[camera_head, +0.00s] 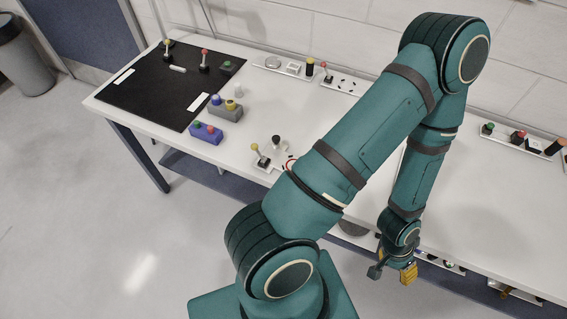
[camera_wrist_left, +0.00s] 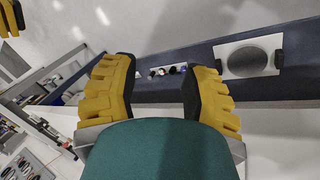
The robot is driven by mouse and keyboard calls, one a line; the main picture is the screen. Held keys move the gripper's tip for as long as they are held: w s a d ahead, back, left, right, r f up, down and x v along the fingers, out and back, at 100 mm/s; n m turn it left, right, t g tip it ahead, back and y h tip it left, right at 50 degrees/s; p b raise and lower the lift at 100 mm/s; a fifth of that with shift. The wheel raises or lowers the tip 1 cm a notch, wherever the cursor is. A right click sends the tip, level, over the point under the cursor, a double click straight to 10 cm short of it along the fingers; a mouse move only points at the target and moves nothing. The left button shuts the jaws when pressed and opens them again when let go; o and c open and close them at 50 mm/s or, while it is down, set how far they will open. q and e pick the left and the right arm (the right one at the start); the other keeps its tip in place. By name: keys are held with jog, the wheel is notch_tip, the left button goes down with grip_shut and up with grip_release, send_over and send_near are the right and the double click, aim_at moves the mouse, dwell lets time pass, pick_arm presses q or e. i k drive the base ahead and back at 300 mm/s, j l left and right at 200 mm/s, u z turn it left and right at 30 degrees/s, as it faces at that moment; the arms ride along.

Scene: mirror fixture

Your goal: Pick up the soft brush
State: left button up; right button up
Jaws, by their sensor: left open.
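I cannot make out a soft brush in either view. My left gripper (camera_head: 391,272) hangs at the end of the teal arm, by the near edge of the white table in the head view. In the left wrist view its two yellow fingers with dark pads stand wide apart (camera_wrist_left: 158,70), and nothing is between them. Part of a yellow finger-like piece (camera_wrist_left: 8,18) shows at the top left corner of that view; it may be my right gripper, but too little shows to tell its state. My left arm hides the middle of the table.
The white table (camera_head: 480,220) runs to the right. A black mat (camera_head: 150,95) lies at its left end, with small knobbed levers. A blue block (camera_head: 206,133) and a grey block (camera_head: 226,112) stand beside it. Trays of small parts line the back. A bin (camera_head: 22,55) stands far left.

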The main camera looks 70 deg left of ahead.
aim_at(239, 93)
jog(key=u, duration=2.15)
jog(key=j+z, duration=0.7)
jog(key=k+l, duration=0.05)
jog(key=l, duration=0.05)
